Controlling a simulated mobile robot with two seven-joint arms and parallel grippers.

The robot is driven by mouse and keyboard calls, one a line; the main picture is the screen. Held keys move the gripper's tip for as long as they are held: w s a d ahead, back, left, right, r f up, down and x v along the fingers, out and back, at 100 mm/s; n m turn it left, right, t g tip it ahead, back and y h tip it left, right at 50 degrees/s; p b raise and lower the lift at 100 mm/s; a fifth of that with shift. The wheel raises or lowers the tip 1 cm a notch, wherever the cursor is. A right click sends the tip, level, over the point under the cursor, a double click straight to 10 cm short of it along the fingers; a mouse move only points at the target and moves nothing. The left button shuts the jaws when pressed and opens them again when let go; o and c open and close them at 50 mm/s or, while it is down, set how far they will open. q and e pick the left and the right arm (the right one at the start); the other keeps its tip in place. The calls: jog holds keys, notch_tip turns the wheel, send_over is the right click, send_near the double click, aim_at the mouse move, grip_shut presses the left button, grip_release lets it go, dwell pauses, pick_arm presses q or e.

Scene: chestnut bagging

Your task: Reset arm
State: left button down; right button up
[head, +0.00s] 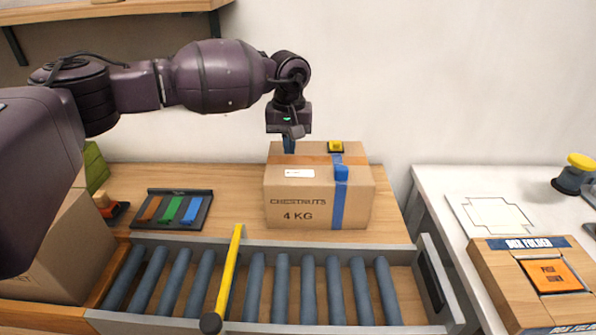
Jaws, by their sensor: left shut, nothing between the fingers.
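My left arm comes in from the left, and its gripper (289,145) points down at the back edge of the cardboard box's top. The left gripper is shut and holds nothing. Whether its fingertips touch the box cannot be told. The closed box (300,212), marked "CHESTNUTS 4 KG", sits upright on the wooden table. My right gripper is not in view.
A roller conveyor (309,290) with a yellow bar (229,275) runs along the front. A dark tray (173,210) with coloured pieces lies left of the box. Another cardboard box (60,255) stands at left. A white table (440,190) at right holds a box folder (510,290).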

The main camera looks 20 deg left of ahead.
pick_arm(q)
jog(key=shift+r, duration=0.6)
